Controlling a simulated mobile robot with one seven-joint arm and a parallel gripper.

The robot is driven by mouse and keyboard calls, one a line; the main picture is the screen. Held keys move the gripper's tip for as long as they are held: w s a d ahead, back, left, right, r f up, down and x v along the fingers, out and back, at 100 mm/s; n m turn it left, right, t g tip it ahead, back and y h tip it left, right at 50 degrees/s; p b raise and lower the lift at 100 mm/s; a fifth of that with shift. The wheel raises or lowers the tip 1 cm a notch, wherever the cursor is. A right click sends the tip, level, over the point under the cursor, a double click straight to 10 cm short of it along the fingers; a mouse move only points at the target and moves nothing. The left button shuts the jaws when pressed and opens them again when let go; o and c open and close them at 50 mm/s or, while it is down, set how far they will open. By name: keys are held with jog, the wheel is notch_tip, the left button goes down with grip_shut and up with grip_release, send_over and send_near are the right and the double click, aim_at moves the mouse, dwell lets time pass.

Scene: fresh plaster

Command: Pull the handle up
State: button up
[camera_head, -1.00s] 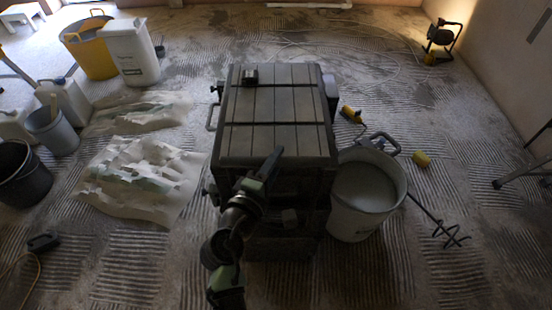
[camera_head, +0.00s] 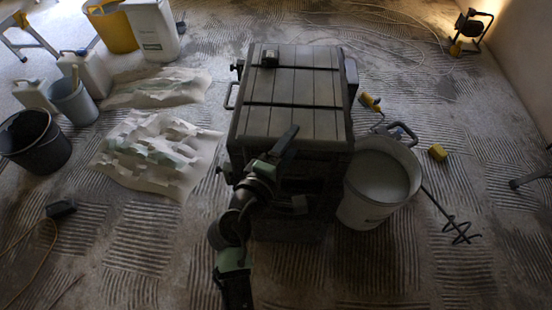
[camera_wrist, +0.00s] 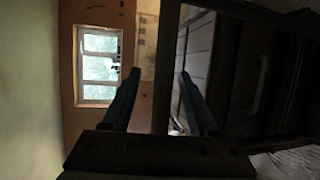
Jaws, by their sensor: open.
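A dark tool chest (camera_head: 295,115) with a slatted lid stands mid-floor in the head view. A bar handle (camera_head: 230,95) sticks out from its left side. My gripper (camera_head: 285,142) is at the chest's front upper edge, jaws open. In the wrist view its two fingers (camera_wrist: 157,90) stand apart on either side of a dark upright bar (camera_wrist: 165,60). I cannot tell whether this bar is a handle or the chest's edge, or whether the fingers touch it. A dark recessed shape (camera_wrist: 258,85) shows on the dark panel at right. My arm hides part of the chest's front.
A white bucket (camera_head: 378,182) stands close against the chest's right side, with a mixing paddle (camera_head: 455,225) beyond it. Crumpled sheets (camera_head: 155,150) and a black bucket (camera_head: 35,142) lie to the left. A small dark item (camera_head: 270,57) sits on the lid.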

jog(key=v, duration=1.1)
jog(key=shift+s+a+r, duration=0.15)
jog(key=shift+s, duration=0.2)
